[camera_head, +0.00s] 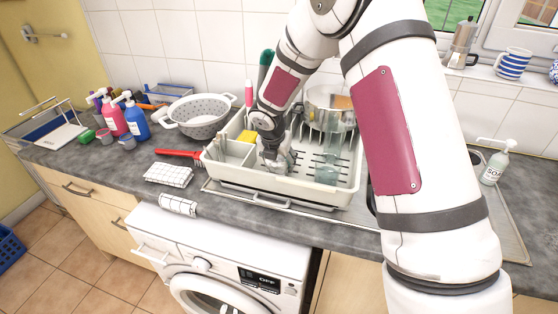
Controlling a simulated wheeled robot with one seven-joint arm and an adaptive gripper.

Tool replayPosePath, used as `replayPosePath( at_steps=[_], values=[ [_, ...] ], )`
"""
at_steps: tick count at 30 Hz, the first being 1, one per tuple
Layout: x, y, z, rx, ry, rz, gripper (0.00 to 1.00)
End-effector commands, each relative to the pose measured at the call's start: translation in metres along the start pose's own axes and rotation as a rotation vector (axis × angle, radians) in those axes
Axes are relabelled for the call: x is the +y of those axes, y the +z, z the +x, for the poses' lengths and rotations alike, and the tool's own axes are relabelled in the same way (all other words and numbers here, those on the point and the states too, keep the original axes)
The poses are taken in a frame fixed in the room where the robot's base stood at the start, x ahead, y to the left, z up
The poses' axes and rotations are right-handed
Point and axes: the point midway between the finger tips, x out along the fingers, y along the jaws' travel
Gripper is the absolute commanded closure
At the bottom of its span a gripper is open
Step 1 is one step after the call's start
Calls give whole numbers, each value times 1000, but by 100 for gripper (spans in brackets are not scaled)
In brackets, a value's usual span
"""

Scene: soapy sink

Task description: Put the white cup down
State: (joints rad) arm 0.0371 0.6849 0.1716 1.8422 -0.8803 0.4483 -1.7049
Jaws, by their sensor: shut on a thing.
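My gripper (271,160) points down into the left part of the white dish rack (285,194). It is shut on a small pale thing (284,164), which looks like the white cup. My gripper partly hides it, and I cannot tell whether its base touches the rack floor. The rack stands at the counter's front, with a compartment caddy (230,153) at its left end. A yellow sponge (246,137) is in the rack just left of my gripper. A clear glass (331,149) stands right of it.
A steel pot (325,104) is behind. A grey colander (199,114), a red brush (178,154) and a checked cloth (169,174) lie to the left. A soap bottle (495,163) stands right. My arm hides much of the sink. The rack's slotted floor has free room right of my gripper.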

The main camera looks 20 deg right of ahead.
Motion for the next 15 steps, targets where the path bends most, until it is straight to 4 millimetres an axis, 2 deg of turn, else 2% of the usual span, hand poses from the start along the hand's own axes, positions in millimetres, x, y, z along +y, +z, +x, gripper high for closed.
replayPosePath(
  at_steps=[8, 9, 11, 15],
  values=[
    [0, 0, 2, -1, 1, 1, 73],
    [0, 0, 2, -1, 1, 2, 34],
    [0, 0, 2, 0, 1, 2, 20],
    [0, 0, 2, 0, 1, 1, 18]
  ],
)
